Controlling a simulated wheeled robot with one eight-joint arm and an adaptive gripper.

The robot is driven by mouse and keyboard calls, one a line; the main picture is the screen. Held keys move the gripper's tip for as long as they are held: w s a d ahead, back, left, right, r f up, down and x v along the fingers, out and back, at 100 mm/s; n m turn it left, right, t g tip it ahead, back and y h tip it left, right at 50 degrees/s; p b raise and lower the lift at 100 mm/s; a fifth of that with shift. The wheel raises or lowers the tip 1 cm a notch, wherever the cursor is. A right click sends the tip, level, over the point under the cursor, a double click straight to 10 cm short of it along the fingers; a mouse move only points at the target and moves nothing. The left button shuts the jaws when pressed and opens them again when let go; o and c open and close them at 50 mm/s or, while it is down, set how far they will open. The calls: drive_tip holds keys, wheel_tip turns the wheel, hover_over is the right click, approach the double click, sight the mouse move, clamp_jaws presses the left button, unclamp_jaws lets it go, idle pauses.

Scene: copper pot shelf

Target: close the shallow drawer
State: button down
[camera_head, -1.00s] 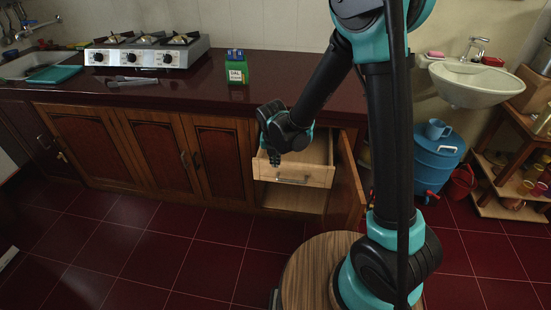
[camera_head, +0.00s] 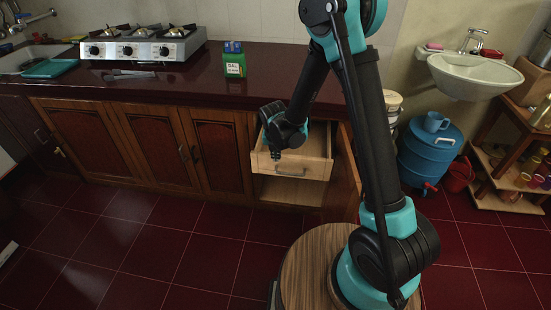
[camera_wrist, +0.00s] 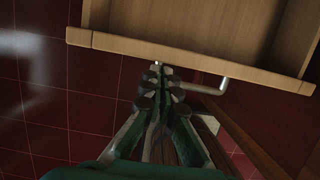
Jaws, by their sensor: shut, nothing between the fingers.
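The shallow drawer (camera_head: 312,168) is a light wooden drawer pulled out from the cabinet under the counter. Its bar handle (camera_head: 290,174) is on the front face. In the wrist view the drawer front (camera_wrist: 120,45) crosses the top, with the empty inside beyond it and the handle (camera_wrist: 208,90) at the right. My gripper (camera_head: 276,156) is shut and empty, pointing down at the left part of the drawer front. In the wrist view the fingertips (camera_wrist: 158,68) are close to the front, left of the handle; I cannot tell if they touch.
An open cabinet door (camera_head: 346,178) stands right of the drawer. An open lower compartment (camera_head: 292,192) lies below it. A green box (camera_head: 234,63) and a stove (camera_head: 143,46) stand on the counter. A blue water container (camera_head: 430,152) is at the right. The tiled floor in front is clear.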

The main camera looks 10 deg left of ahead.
drive_tip(key=w, duration=0.9)
drive_tip(key=shift+d, duration=0.15)
drive_tip(key=shift+s, duration=0.1)
